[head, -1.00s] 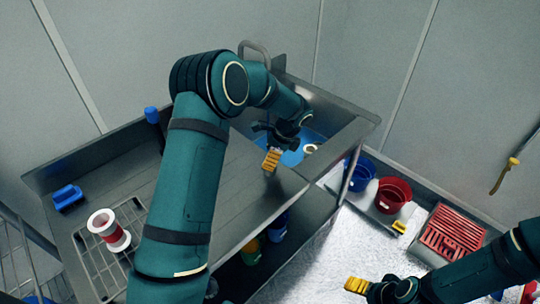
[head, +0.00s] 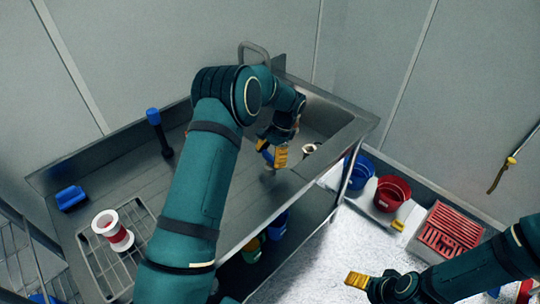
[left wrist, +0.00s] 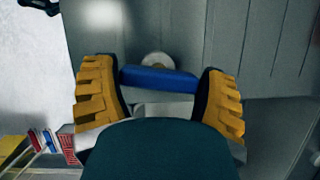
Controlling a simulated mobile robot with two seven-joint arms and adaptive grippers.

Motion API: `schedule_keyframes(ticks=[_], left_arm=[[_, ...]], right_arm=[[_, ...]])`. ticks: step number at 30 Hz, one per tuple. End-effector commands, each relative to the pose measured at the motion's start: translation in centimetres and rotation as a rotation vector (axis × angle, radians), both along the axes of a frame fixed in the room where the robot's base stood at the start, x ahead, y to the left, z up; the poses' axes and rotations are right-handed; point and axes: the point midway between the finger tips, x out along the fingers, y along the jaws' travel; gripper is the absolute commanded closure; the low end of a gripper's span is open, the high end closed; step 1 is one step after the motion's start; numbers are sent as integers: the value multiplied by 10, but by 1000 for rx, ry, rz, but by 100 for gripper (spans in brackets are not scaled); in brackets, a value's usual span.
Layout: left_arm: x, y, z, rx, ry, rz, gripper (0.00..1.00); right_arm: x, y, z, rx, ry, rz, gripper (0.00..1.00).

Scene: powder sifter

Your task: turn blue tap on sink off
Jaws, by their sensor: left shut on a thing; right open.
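The blue tap handle (left wrist: 160,79) shows in the left wrist view as a bar in front of a round metal fitting. It spans the gap between the yellow fingers of my left gripper (left wrist: 160,98). In the head view my left gripper (head: 272,155) is shut on this handle at the front of the sink (head: 330,118), and only a bit of blue shows between its fingers. The grey curved spout (head: 255,46) rises behind my left arm. No blue water shows in the visible part of the basin. My right gripper (head: 358,282) is open and empty at the lower right.
A white cup (head: 309,149) is by the basin's right side. Blue bucket (head: 358,171), red bucket (head: 392,193) and red crate (head: 449,231) are on the right.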

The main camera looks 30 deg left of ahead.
Motion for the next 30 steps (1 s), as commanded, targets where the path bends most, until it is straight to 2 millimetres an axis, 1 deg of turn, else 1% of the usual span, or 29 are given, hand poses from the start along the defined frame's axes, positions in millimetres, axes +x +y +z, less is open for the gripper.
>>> schedule_keyframes(ticks=[3, 10, 27, 28, 29, 30], left_arm=[[0, 1, 1, 1, 1, 66, 61], [0, 1, 1, 1, 0, 146, 61], [0, 1, 0, 0, 1, 172, 61], [0, 1, 0, 1, 1, 172, 13], [0, 1, 0, 1, 1, 172, 2], [0, 1, 0, 1, 1, 172, 0]], right_arm=[[0, 0, 2, 0, 0, 0, 20], [0, 0, 3, 1, 0, 0, 20], [0, 0, 3, 1, 0, 0, 20], [0, 0, 3, 1, 0, 0, 20], [0, 0, 3, 0, 0, 0, 20], [0, 0, 3, 0, 0, 0, 20]])
